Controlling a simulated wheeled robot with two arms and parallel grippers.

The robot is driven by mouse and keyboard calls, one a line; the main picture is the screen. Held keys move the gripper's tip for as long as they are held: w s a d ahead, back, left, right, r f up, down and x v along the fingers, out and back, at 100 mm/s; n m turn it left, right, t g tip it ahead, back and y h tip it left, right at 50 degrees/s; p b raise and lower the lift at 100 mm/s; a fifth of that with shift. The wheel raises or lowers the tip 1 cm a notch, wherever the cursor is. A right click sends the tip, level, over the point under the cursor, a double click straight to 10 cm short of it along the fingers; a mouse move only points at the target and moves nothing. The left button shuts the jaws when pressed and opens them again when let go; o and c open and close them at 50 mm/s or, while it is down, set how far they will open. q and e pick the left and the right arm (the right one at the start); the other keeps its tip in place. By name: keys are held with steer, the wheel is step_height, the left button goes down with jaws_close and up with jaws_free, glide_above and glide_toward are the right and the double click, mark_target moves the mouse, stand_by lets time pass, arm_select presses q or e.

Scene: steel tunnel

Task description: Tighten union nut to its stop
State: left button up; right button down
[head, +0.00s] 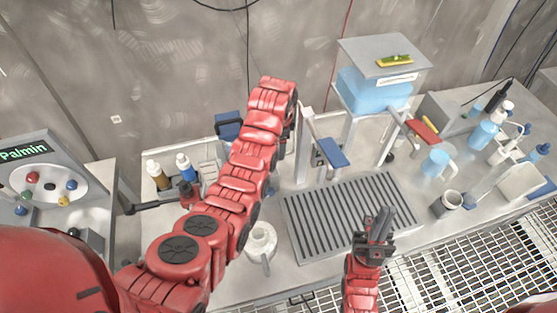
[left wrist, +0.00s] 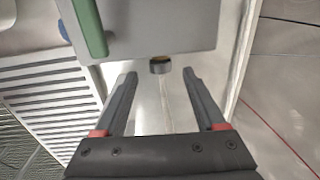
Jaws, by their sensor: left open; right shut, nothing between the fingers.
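A short dark ring with a brass-coloured inside, which looks like the union nut (left wrist: 160,65), shows in the left wrist view under the edge of a grey plate. My left gripper (left wrist: 158,76) is open, with one finger on either side of the line to this ring. Nothing is gripped, and I cannot tell how far off the ring is. In the head view my left arm reaches to the back of the bench and hides its own gripper; I cannot make out the nut there. My right gripper (head: 379,216) is shut and empty above the slatted drain tray (head: 300,220).
A blue tank (head: 368,92) on a stand is at the back. A post with a blue lever (head: 333,153) stands right of my left arm. A white jug (head: 261,240) is beside that arm. Bottles and a blue mug (head: 436,162) crowd the right side.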

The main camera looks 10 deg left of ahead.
arm_select(q)
step_height(320, 180, down, 4)
steer(key=shift+w+r+p, duration=0.15)
steer(key=shift+r+p, duration=0.05)
steer(key=shift+p, duration=0.5)
steer(key=shift+w+f, duration=0.1)
steer(key=shift+f, duration=0.65)
jaws_close()
